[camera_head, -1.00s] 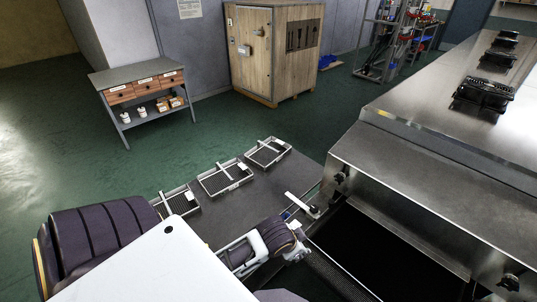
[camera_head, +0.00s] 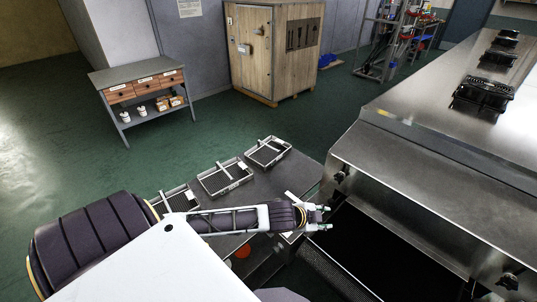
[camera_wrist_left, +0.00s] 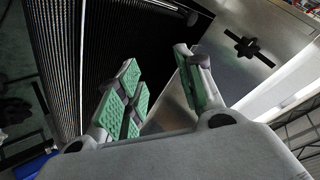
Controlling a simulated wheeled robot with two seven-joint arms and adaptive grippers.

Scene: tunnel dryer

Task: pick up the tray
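Three shallow grey trays with dark mesh insides lie in a row on a grey table (camera_head: 290,178): a near one (camera_head: 176,201), a middle one (camera_head: 224,178) and a far one (camera_head: 267,152). My left gripper (camera_head: 327,217) is past the table's right edge, beside the dryer opening and apart from the trays. Its forearm passes just in front of the near tray and hides part of the table. In the left wrist view the gripper (camera_wrist_left: 157,62) shows two green-padded fingers spread with nothing between them. No tray is clear in that view. My right gripper is not in view.
The steel dryer (camera_head: 430,180) stands on the right with a dark opening and mesh belt (camera_head: 337,272) at its front. A star-shaped knob (camera_wrist_left: 248,46) shows on steel in the wrist view. A drawer bench (camera_head: 137,76) and wooden crate (camera_head: 275,50) stand farther back.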

